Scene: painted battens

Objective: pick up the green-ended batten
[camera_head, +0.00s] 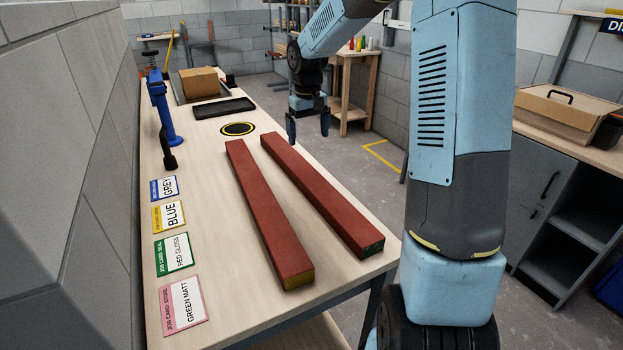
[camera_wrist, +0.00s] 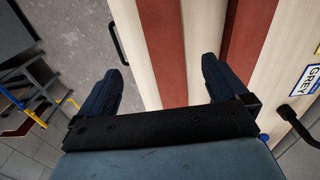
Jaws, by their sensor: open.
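Two long red battens lie side by side on the pale workbench (camera_head: 206,226). The right one, the green-ended batten (camera_head: 318,190), shows a green near end face. The left one, the yellow-ended batten (camera_head: 266,212), shows a yellow near end face. My gripper (camera_head: 308,128) is open and empty, above the bench near the far end of the green-ended batten. In the wrist view, my gripper (camera_wrist: 160,72) has the green-ended batten (camera_wrist: 165,45) running between its fingers, and the yellow-ended batten (camera_wrist: 246,40) lies to the right. Neither coloured end shows there.
Several job cards (camera_head: 174,254) lie along the bench's left edge. A blue clamp stand (camera_head: 164,110), a black-and-yellow disc (camera_head: 238,129), a black tray (camera_head: 223,107) and a cardboard box (camera_head: 199,82) stand farther back. The wall is close on the left.

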